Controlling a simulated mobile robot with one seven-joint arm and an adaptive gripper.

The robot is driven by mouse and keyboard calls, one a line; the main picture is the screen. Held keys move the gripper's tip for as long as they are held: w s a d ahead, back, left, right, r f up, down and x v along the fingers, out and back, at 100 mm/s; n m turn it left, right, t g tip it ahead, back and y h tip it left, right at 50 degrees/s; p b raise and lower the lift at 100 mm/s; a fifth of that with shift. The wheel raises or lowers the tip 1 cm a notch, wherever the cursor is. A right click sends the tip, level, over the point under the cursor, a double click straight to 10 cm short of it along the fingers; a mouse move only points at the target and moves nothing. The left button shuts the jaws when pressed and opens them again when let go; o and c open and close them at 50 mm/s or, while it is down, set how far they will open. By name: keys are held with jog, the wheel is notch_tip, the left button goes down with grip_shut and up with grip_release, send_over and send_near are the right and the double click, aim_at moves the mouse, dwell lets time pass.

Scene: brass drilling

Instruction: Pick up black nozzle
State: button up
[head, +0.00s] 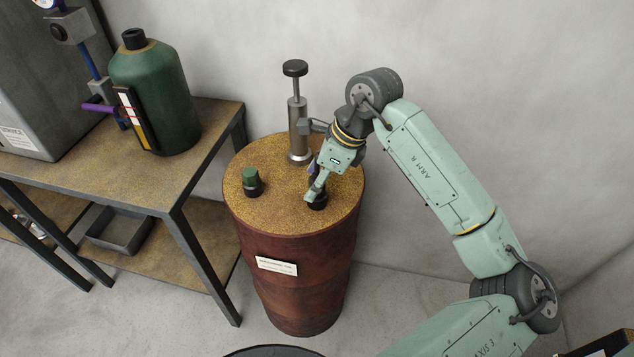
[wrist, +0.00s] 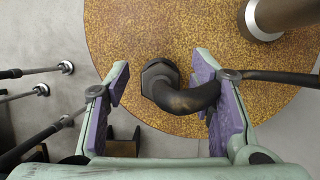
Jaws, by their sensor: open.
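The black nozzle (head: 318,201) stands on the round, speckled yellow-brown top of a red drum, toward its right front, partly hidden by my gripper in the head view. In the wrist view the nozzle (wrist: 185,98) is a dark curved tube with a wider angular end. My gripper (head: 312,188) points down over it. In the wrist view my gripper (wrist: 162,78) is open, with purple-padded fingers on either side of the nozzle. The tube's right end is close to the right finger; I cannot tell whether they touch.
The drum (head: 290,240) also bears a metal pump (head: 297,125) with a black knob behind my gripper, and a small green-topped dark part (head: 252,183) at left. A table (head: 205,140) with a green bottle (head: 165,95) stands left. A wall rises behind the drum.

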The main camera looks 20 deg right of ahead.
jog(key=shift+c, duration=0.6)
grip_shut()
